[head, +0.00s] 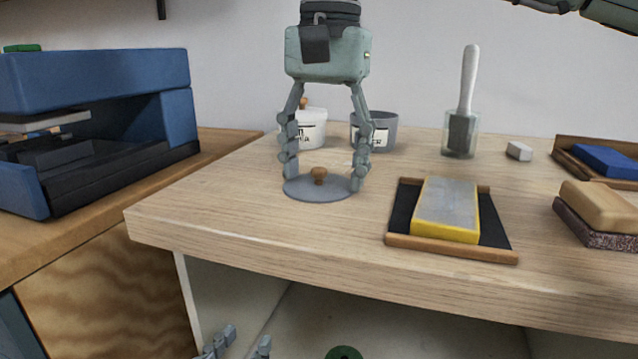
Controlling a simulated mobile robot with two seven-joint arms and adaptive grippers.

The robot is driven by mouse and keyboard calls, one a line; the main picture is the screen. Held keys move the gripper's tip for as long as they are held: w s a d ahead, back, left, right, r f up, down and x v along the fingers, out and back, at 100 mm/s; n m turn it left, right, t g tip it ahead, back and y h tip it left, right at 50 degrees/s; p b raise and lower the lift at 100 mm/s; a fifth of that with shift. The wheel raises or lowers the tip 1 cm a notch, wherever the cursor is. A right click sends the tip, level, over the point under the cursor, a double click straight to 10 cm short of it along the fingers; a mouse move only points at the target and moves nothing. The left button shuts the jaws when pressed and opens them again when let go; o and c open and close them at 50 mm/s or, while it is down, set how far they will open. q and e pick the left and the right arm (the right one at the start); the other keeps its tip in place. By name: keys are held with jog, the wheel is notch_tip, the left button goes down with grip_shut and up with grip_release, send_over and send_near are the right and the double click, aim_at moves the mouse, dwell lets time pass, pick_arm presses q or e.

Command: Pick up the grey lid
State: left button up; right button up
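The grey lid (318,190) is a flat round disc with a brown wooden knob, lying on the light wooden worktop (250,240). My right gripper (325,185) points straight down over it and is open. Its two fingers stand to the left and right of the knob, with the tips near the lid's rim; I cannot tell whether they touch it. My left gripper (240,342) is low at the bottom edge, in front of the worktop, with its fingertips apart and nothing between them. The rest of it is out of view.
Behind the fingers stand a white pot (315,130) and a grey pot (382,130), both partly hidden. A blue machine (95,75) stands left.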

jog(key=c, duration=1.1)
jog(key=shift+c, duration=0.2)
